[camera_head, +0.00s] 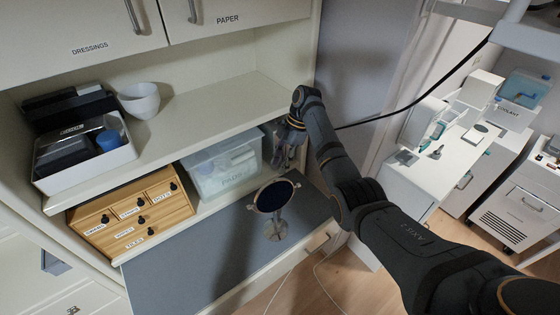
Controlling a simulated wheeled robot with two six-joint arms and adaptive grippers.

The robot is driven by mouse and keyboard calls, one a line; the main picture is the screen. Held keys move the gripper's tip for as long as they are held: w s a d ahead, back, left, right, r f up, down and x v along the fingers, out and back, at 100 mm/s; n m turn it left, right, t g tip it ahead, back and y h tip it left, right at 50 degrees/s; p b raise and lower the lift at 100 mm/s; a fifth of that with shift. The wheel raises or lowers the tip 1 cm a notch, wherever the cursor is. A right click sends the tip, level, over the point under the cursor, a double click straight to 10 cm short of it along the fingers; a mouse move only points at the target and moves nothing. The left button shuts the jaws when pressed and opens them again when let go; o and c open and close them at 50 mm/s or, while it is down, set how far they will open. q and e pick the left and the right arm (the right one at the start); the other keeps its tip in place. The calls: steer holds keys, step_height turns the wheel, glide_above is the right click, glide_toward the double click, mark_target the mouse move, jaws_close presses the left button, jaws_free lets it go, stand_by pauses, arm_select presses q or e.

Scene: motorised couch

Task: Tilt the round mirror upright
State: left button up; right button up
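The round mirror (270,197) stands on the grey pull-out surface, on a short stem with a round metal base. Its dark disc has a pale rim and looks tilted back, facing partly upward. My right gripper (282,163) hangs down just above and behind the disc's upper rim, in front of the shelf. Its fingers are small and dark against the shadow, so I cannot tell whether they are open or shut, or whether they touch the rim. My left gripper is not in view.
A clear tub (224,171) stands left of my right gripper, and a wooden drawer box (133,214) stands further left. The shelf above holds a white bowl (140,100) and a white tray (85,179). The grey surface (190,262) is bare left of the mirror.

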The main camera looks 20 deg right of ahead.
steer(key=v, duration=0.7)
steer(key=shift+d+r, duration=0.2)
steer(key=shift+r, duration=0.05)
